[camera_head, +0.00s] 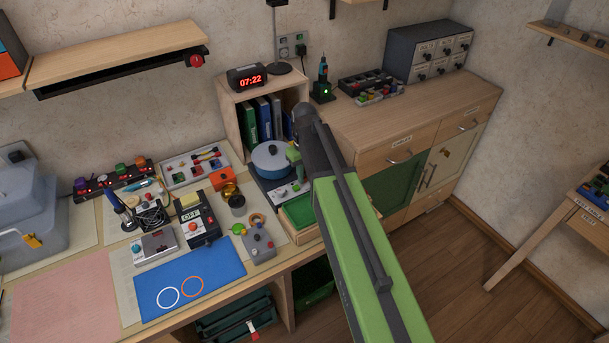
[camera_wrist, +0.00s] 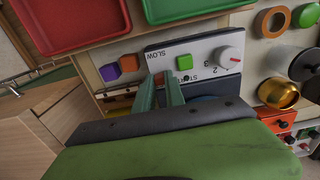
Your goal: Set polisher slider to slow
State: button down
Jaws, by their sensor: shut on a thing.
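The polisher (camera_head: 268,187) has a blue round drum (camera_head: 271,158) and a pale front panel, and stands on the bench below the book cubby. In the wrist view its panel (camera_wrist: 208,52) shows a SLOW label at the left, a green button (camera_wrist: 184,62) and a white dial with a red mark (camera_wrist: 230,58). My gripper (camera_wrist: 167,79) reaches onto the panel beside the SLOW label, left of the green button. Its green fingers are shut on the slider knob, which they mostly hide. In the head view my gripper (camera_head: 294,157) is beside the drum.
A green tray (camera_wrist: 168,8) and a red tray (camera_wrist: 72,22) lie beside the panel. Purple (camera_wrist: 110,72) and orange (camera_wrist: 130,62) blocks sit close by. A brass cup (camera_wrist: 278,93) and a dark jar are at the right. The cubby (camera_head: 236,99) stands behind.

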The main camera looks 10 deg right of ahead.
dwell(0.4)
jog(key=s, duration=0.1)
jog(key=s+d, duration=0.1)
jog(key=shift+s, duration=0.4)
jog(key=c, duration=1.7)
grip_release()
